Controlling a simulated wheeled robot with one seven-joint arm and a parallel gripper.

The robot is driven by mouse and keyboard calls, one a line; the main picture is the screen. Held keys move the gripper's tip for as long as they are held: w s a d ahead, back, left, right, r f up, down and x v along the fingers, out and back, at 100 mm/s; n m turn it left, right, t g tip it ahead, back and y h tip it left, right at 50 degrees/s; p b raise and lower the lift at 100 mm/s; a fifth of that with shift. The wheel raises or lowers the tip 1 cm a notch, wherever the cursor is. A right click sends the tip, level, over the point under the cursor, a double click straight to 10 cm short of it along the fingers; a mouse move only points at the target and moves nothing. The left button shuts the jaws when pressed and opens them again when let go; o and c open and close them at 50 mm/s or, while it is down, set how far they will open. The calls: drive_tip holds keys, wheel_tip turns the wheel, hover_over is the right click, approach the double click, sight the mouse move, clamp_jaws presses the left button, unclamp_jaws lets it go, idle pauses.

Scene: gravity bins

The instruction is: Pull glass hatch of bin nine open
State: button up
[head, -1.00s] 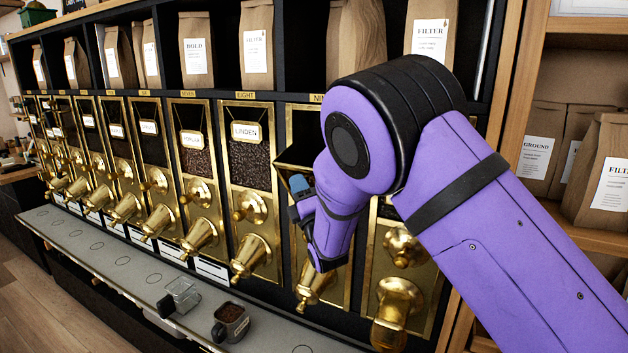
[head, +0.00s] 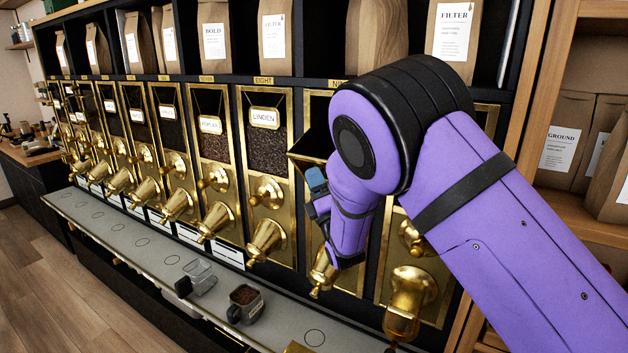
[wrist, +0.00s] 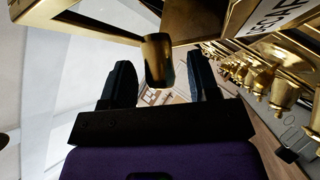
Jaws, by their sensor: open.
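Bin nine is the gold-framed bin right of the one marked EIGHT. Its plate (head: 336,84) is partly covered by my arm, and so is much of its front. Its hatch (head: 306,158) stands tilted out at the top, with a gold edge and a dark inside. My gripper (head: 317,185) is in front of this hatch, its tips partly hidden by the arm. In the wrist view my gripper (wrist: 160,68) is open, with a gold knob (wrist: 157,60) between its two dark fingers. I cannot tell whether either finger touches the knob.
Gold spouts (head: 267,240) stick out below the bins. A grey ledge (head: 130,242) carries a clear container (head: 199,276) and a dark cup of grounds (head: 244,303). Paper bags (head: 275,28) stand on the shelf above.

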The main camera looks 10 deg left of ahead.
drive_tip(key=v, duration=1)
